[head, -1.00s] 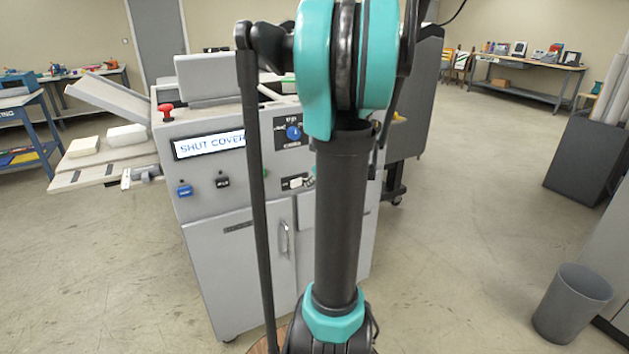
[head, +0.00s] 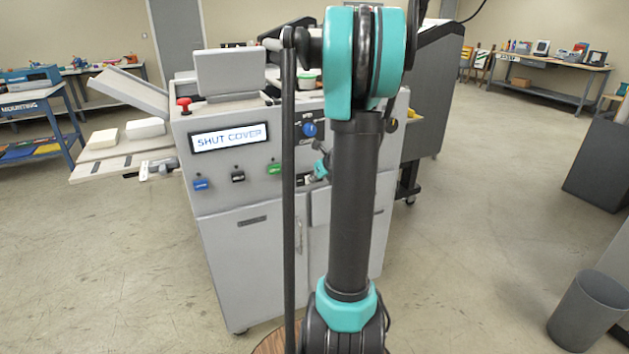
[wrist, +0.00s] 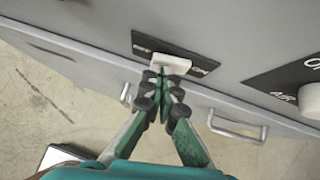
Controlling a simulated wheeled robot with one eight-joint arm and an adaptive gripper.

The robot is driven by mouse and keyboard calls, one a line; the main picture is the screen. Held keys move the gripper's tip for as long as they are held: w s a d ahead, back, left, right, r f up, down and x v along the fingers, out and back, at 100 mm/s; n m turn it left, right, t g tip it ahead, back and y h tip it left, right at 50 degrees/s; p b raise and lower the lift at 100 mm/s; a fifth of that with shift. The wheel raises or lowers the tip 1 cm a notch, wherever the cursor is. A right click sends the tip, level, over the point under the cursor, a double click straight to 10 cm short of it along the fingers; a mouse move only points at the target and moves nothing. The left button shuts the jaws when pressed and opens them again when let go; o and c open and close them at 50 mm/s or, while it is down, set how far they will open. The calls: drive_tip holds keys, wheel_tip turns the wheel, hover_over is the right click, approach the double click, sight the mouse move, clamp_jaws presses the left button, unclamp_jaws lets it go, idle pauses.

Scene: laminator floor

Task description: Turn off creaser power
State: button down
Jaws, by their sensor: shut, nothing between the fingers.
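The creaser is a grey cabinet machine (head: 245,265) whose display (head: 228,138) reads "SHUT COVER". In the wrist view, a white switch piece (wrist: 171,61) sits on a black label plate (wrist: 143,38) on the machine's front. The right label seems to read "ON"; the left one is unclear. I cannot tell which way the switch is set. My gripper (wrist: 163,73) is shut and empty, its fingertips at the lower edge of the white switch, touching or very close. In the head view, my arm hides much of the gripper and the switch.
Blue, black and green buttons (head: 274,168) line the panel, with a blue knob (head: 309,129) above and a red stop button (head: 184,104) on top. A cabinet handle (wrist: 238,130) lies right of my fingers. A grey bin (head: 590,312) stands right.

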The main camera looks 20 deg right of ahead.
drive_tip(key=shift+w+a, duration=0.2)
drive_tip(key=shift+w, duration=0.1)
drive_tip(key=shift+d, duration=0.1)
drive_tip(key=shift+d, duration=0.75)
drive_tip(key=v, duration=1.2)
drive_tip(key=shift+a, duration=0.1)
idle(0.3)
